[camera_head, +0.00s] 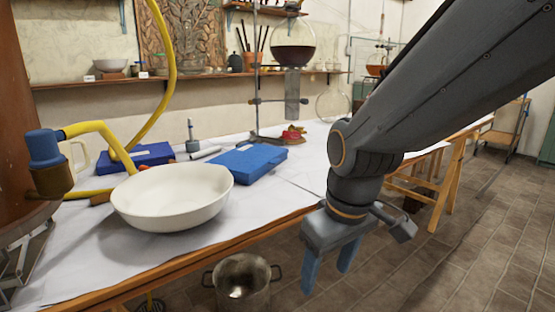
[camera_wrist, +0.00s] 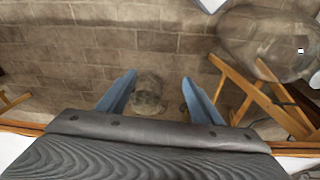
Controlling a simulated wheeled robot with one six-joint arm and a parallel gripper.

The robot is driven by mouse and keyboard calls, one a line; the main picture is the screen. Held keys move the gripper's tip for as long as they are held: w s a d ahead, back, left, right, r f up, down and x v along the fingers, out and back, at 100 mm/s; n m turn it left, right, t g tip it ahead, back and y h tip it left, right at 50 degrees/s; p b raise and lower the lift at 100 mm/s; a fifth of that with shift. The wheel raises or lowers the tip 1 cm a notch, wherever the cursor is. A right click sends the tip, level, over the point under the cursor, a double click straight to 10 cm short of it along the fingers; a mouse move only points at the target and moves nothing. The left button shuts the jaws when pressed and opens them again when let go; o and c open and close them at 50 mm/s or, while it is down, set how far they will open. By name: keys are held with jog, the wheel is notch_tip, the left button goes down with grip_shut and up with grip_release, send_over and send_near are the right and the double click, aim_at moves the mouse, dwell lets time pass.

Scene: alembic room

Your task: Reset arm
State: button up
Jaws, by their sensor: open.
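My gripper (camera_head: 328,270) hangs from my arm just off the front edge of the table, pointing down over the floor. Its two blue fingers are apart with nothing between them. In the wrist view my gripper (camera_wrist: 158,92) also shows open, with the tiled floor and a blurred round grey shape beyond the fingers. My arm reaches in from the upper right of the head view and hides part of the table behind it.
A white bowl (camera_head: 172,199) stands near the table's front edge, with a blue case (camera_head: 250,163) behind it. A metal pot (camera_head: 242,284) is on the floor below the table edge. A flask of dark liquid (camera_head: 293,45) is held on a stand.

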jog(key=s+m+g, duration=0.2)
jog(key=s+m, duration=0.1)
jog(key=s, duration=0.6)
jog(key=d+r+m+p, duration=0.3)
jog(key=d+r+p, duration=0.7)
jog(key=p, duration=1.1)
notch_tip(320, 180, up, 3)
jog(key=shift+w+d+f+h, duration=0.1)
jog(key=shift+w+d+h, duration=0.05)
jog(key=shift+w+h, duration=0.25)
